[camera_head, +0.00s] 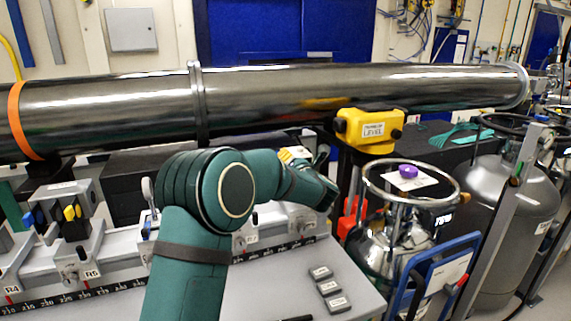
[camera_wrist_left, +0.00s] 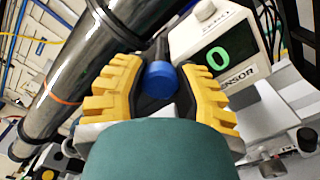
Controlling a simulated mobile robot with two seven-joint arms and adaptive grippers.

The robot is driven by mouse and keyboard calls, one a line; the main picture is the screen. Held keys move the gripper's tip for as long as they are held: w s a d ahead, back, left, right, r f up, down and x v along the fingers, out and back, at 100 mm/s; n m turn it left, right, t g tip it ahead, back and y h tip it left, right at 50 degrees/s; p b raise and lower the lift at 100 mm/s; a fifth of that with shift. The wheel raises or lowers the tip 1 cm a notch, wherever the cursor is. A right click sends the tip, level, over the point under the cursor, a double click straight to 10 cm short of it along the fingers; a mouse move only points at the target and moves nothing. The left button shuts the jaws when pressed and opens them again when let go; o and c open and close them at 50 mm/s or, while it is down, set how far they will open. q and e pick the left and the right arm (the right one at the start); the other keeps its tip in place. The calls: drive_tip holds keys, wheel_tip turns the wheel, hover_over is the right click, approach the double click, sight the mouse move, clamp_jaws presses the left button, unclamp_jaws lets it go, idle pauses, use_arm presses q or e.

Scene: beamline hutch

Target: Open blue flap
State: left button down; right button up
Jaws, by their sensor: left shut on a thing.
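In the left wrist view a blue round part (camera_wrist_left: 162,77) with a dark stem sits between the yellow fingers of my left gripper (camera_wrist_left: 160,88). The gripper is shut on it. I cannot tell from its end-on face whether it is the flap itself. In the head view my left gripper (camera_head: 306,156) is mostly hidden behind my own teal arm, below the long metal pipe, and the blue part there is hidden. Small blue (camera_head: 28,219) and yellow (camera_head: 72,212) pieces stand on the rail unit at the left. My right gripper is out of view.
The metal pipe (camera_head: 290,88) crosses above the bench. A yellow level (camera_head: 369,130) and a steel vessel (camera_head: 392,246) stand right of my arm. A white sensor box (camera_wrist_left: 218,45) is close beside the fingers. Small grey blocks (camera_head: 328,288) lie on the bench.

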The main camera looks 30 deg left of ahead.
use_arm(q)
drive_tip(key=m, duration=0.3)
drive_tip(key=shift+m+p, duration=0.3)
drive_tip(key=shift+m, duration=0.1)
drive_tip(key=m+p, duration=0.1)
drive_tip(key=m, duration=0.3)
drive_tip(key=shift+r+m+p, duration=0.1)
drive_tip(key=shift+m+p, duration=0.2)
drive_tip(key=c, duration=0.7)
unclamp_jaws()
drive_tip(key=shift+o, duration=0.2)
drive_tip(key=v, duration=1.2)
